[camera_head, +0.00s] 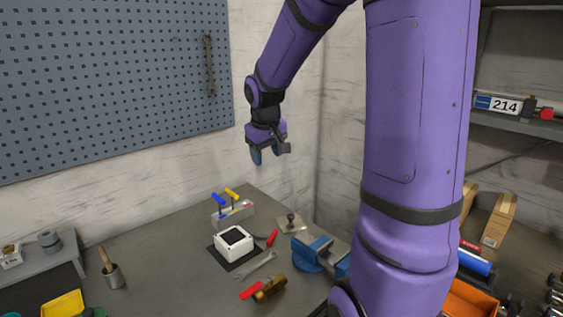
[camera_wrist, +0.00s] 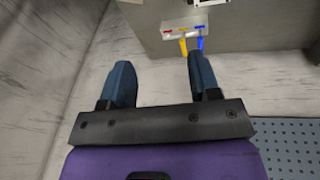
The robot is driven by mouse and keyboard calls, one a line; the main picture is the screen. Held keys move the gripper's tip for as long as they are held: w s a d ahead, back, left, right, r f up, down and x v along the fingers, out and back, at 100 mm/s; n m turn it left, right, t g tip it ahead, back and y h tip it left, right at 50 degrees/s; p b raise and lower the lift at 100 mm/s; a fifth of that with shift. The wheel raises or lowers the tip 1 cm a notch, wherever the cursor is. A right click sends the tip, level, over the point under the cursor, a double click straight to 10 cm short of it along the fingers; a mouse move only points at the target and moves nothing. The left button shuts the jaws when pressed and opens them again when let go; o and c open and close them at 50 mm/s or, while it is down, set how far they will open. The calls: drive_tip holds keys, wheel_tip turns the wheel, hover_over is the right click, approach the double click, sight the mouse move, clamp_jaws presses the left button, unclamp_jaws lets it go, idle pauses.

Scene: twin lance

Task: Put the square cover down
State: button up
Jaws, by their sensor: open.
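A flat, square, light-coloured plate with a dark knob, which looks like the square cover (camera_head: 283,226), lies on the workbench near the wall corner. A white box (camera_head: 233,249) with a dark square area on top sits on a black mat to its left; I cannot tell whether that area is an opening. My gripper (camera_head: 269,155) is open and empty, high above the back of the bench and well clear of the plate. In the wrist view my gripper's two fingers (camera_wrist: 162,72) stand apart with nothing between them. The plate is not recognisable there.
A tool holder (camera_head: 231,215) with blue and yellow handles stands at the back; it also shows in the wrist view (camera_wrist: 190,25). A blue vise (camera_head: 316,253), a wrench (camera_head: 262,264) and red-handled tools lie near the box. A pegboard (camera_head: 110,80) hangs on the left wall.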

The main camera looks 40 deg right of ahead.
drive_tip(key=s+a+r+t, duration=0.1)
drive_tip(key=s+a+r, duration=0.2)
drive_tip(key=s+a, duration=0.2)
drive_tip(key=s+a+r+t+y, duration=0.1)
drive_tip(key=s+a+r, duration=0.2)
drive_tip(key=s, duration=0.7)
drive_tip(key=s+a+r+n+t+y, duration=0.1)
drive_tip(key=s+a+r, duration=0.2)
drive_tip(key=s+a, duration=0.4)
drive_tip(key=shift+s+a+r, duration=0.2)
drive_tip(key=shift+r, duration=0.2)
